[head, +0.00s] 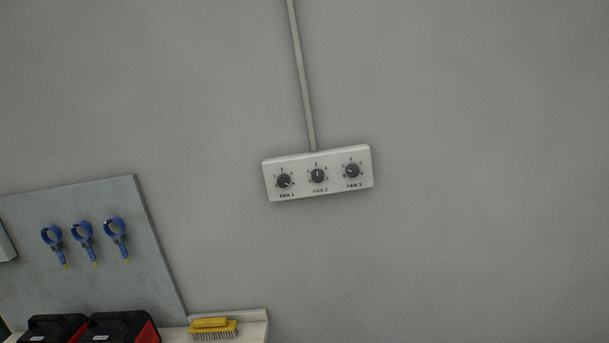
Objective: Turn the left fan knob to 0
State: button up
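A white control box (330,159) is fixed to the grey wall near the middle of the head view and looks slightly tilted. It carries three dark round knobs in a row. The left fan knob (284,181) is above the label FAN 1. The middle knob (318,176) is above FAN 2, and the right knob (352,171) is above its own fan label. Small marks ring each knob, but they are too small to read, so I cannot tell the left knob's setting. My gripper is not in view.
A grey conduit (301,75) runs up the wall from the box. At lower left, a grey panel (85,195) holds blue ring-shaped tools (83,232). Black-and-red cases (118,328) and a yellow brush (212,326) rest on a pale shelf (252,316). The wall around the box is clear.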

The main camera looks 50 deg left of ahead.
aim_at(283, 181)
jog(key=u, duration=0.35)
jog(key=i, duration=0.85)
jog(key=u, duration=0.6)
